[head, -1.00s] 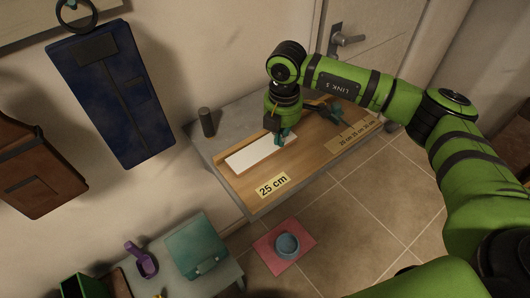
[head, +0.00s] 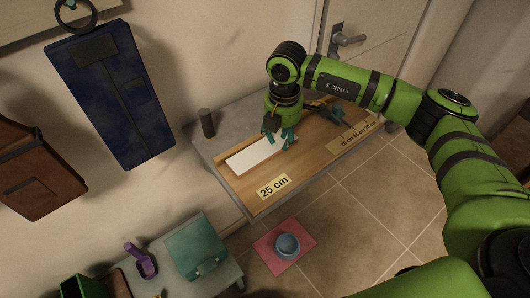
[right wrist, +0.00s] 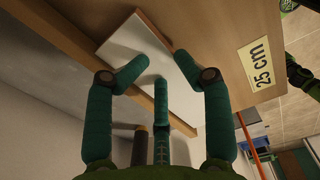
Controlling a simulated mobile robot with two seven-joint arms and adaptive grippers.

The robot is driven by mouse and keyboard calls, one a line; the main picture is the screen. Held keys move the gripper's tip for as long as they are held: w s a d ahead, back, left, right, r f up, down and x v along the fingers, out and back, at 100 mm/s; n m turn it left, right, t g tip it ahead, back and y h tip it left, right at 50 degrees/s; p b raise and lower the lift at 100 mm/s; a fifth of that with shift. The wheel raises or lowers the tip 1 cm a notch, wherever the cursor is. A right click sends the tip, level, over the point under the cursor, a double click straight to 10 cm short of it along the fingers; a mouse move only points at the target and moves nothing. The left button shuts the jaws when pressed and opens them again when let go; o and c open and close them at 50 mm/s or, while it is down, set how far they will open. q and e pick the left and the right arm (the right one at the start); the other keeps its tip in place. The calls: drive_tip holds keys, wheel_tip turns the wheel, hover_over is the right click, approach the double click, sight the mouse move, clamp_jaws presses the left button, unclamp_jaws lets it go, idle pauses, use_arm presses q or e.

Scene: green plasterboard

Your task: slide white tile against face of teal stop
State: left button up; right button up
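The white tile (head: 254,158) lies flat on the wooden board (head: 310,155), along its raised back strip. It also shows in the right wrist view (right wrist: 143,42), partly behind the fingers. My right gripper (head: 281,142) is over the tile's right end, its teal fingers pointing down. In the right wrist view the fingers (right wrist: 157,72) are spread, with nothing between them; whether they touch the tile I cannot tell. A dark teal piece (head: 336,113) at the board's far right, partly behind my arm, may be the teal stop; its face is not clear. My left gripper is not in view.
A dark cylinder (head: 207,123) stands on the grey bench left of the board. A "25 cm" label (head: 273,186) is at the board's front left, another label (head: 357,131) at the right. The board's front middle is clear.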

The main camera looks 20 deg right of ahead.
drive_tip(key=shift+s+d+f, duration=0.2)
drive_tip(key=shift+d+f, duration=0.25)
drive_tip(key=shift+f, duration=0.1)
drive_tip(key=shift+r, duration=0.2)
wheel_tip(320, 180, up, 13)
drive_tip(key=shift+a+f, duration=0.15)
drive_tip(key=shift+a, duration=0.2)
drive_tip(key=shift+w, duration=0.1)
